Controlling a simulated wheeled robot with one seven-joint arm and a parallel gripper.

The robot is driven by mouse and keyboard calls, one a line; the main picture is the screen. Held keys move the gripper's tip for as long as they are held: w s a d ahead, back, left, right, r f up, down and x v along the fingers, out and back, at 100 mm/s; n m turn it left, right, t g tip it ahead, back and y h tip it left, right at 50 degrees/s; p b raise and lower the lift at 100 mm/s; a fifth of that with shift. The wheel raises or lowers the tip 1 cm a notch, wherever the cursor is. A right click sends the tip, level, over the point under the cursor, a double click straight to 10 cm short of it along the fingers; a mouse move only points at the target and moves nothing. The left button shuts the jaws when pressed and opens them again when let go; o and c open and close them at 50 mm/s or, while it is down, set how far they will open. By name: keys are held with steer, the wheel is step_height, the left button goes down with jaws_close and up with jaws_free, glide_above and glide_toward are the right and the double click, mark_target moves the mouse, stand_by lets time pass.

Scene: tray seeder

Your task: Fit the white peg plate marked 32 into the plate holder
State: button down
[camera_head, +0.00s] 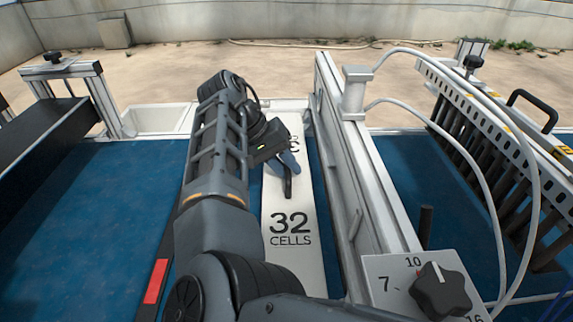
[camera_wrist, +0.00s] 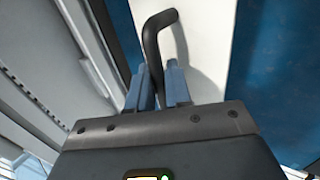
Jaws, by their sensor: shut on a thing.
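The long white peg plate (camera_head: 300,198) reads "32 CELLS" and lies lengthwise over the blue belt, beside the left side of an aluminium beam (camera_head: 385,195). My gripper (camera_head: 285,163) is over its middle, shut on the plate's black bent handle (camera_head: 288,186). In the wrist view my two blue-grey fingers (camera_wrist: 161,85) stand either side of the handle (camera_wrist: 152,45), with the white plate (camera_wrist: 208,40) behind. My arm hides part of the plate's left edge and its far end. I cannot tell which part of the beam is the plate holder, or whether the plate is seated.
A dial with a black knob (camera_head: 441,289) stands at the near right. A slotted rail with dark tubes (camera_head: 490,110) and white hoses (camera_head: 480,150) are to the right. A black bar with a red label (camera_head: 156,281) lies left of the plate. The blue belt (camera_head: 110,220) is clear at left.

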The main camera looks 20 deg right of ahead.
steer(key=shift+f, duration=0.25)
stand_by(0.8)
steer(key=c, duration=1)
jaws_free()
steer(key=shift+o, duration=0.2)
steer(key=shift+f, duration=0.1)
steer(key=shift+b+v, duration=0.55)
steer(key=shift+v, duration=3.35)
